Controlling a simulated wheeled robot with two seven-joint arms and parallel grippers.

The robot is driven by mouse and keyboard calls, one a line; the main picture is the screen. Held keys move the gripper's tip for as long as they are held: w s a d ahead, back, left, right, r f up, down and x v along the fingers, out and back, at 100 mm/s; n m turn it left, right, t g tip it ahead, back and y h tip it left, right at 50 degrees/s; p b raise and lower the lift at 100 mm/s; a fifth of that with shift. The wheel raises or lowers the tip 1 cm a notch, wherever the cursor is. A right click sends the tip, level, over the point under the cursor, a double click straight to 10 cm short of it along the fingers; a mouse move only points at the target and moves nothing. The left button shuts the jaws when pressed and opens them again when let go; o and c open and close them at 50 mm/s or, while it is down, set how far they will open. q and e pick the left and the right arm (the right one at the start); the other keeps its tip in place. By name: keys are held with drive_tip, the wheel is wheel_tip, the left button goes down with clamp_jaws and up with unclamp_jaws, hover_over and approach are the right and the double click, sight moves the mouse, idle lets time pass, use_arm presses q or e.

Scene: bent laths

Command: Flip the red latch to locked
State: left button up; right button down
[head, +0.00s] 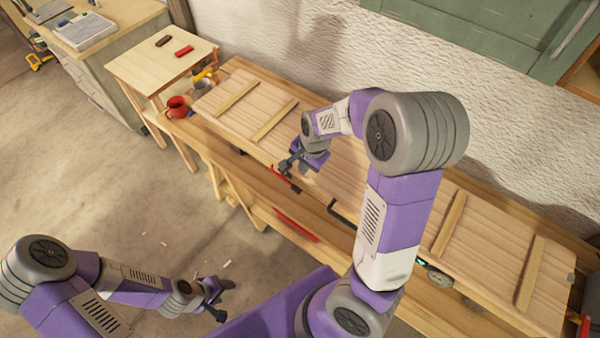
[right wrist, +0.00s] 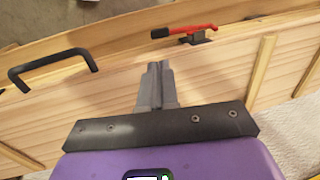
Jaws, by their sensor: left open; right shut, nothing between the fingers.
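The red latch (head: 280,175) sits on the near edge of a long wooden panel in the head view, partly hidden by my right gripper (head: 287,166). In the right wrist view the red latch (right wrist: 187,31) has a dark base, and its lever lies lengthwise along the panel edge, its black tip to the left. My right gripper (right wrist: 156,68) is shut and empty, over the wood beside the latch, with a visible gap to it in the picture. My left gripper (head: 220,298) is open and empty, low over the floor, far from the latch.
A black handle (head: 342,212) is on the panel, right of the latch; it also shows in the right wrist view (right wrist: 50,68). A red bar (head: 297,226) lies lower on the bench front. A red mug (head: 177,107) stands at the bench's left end, beside a small table (head: 140,65).

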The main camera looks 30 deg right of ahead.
sight(297, 189)
drive_tip(key=f, duration=0.4)
drive_tip(key=w+f+b, duration=0.1)
drive_tip(key=f, duration=0.4)
drive_tip(key=w+a+f+b, duration=0.1)
drive_tip(key=f, duration=0.3)
drive_tip(key=shift+w+f, duration=0.15)
drive_tip(key=shift+w, duration=0.05)
drive_tip(key=shift+s+f+b, duration=0.2)
drive_tip(key=shift+f+b, duration=0.3)
drive_tip(key=shift+b, duration=0.05)
